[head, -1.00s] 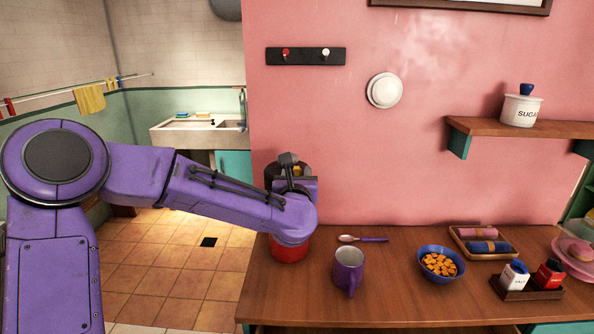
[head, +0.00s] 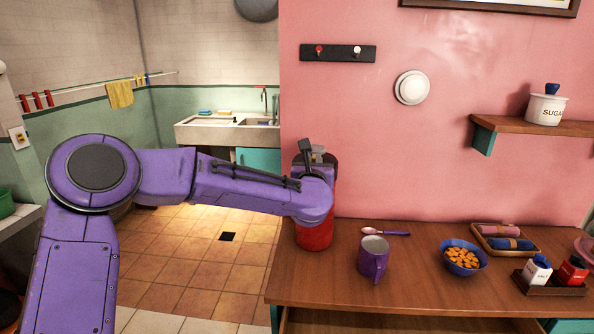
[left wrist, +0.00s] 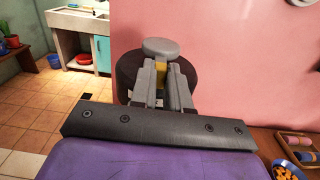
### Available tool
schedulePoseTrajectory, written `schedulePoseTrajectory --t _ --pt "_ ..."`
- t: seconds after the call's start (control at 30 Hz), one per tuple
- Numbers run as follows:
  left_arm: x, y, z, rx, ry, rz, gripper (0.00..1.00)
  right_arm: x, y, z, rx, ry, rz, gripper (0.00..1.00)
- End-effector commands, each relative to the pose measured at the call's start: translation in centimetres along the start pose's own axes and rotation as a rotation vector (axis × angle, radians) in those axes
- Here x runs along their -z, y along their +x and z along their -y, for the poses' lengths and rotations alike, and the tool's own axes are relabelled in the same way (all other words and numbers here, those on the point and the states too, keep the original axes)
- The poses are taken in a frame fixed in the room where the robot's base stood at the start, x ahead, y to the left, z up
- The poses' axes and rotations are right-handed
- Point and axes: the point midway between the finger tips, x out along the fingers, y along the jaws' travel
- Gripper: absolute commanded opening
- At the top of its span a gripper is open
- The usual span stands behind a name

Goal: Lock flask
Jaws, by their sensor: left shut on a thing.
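The red flask (head: 314,238) stands upright at the left end of the wooden counter. Its dark round top (left wrist: 192,76) shows in the left wrist view, with a grey rounded knob (left wrist: 160,47) and a narrow yellow part (left wrist: 161,75). My left gripper (head: 315,157) is at the flask's top, and my purple wrist hides much of the flask's body. In the left wrist view the two fingers of my left gripper (left wrist: 161,82) close around the yellow part of the flask's top. My right gripper is out of view.
On the counter (head: 340,285), right of the flask, are a purple mug (head: 372,262), a spoon (head: 385,232) and a blue bowl of snacks (head: 462,260). A tray with napkins (head: 505,238) and a shaker tray (head: 548,288) stand farther right. The pink wall (head: 400,150) rises behind.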

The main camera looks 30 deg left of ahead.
Motion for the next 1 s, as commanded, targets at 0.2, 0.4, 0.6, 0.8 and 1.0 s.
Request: schedulePoseTrajectory --t 0.2,0.4,0.6,0.8,1.0 --pt "-0.1 0.1 -0.2 -0.003 0.001 0.002 0.00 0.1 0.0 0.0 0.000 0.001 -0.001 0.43" --pt "-0.1 0.1 -0.4 -0.005 0.001 0.002 0.43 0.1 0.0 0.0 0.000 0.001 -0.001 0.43" --pt "-0.1 0.0 -0.2 -0.003 0.001 0.002 0.43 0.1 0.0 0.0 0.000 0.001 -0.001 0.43" --pt "0.2 -2.6 -0.3 -0.001 -0.002 0.003 0.43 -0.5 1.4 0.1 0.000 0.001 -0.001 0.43" --pt "0.2 -7.5 -0.5 -0.002 -0.004 0.003 0.43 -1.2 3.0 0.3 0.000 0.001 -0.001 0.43"
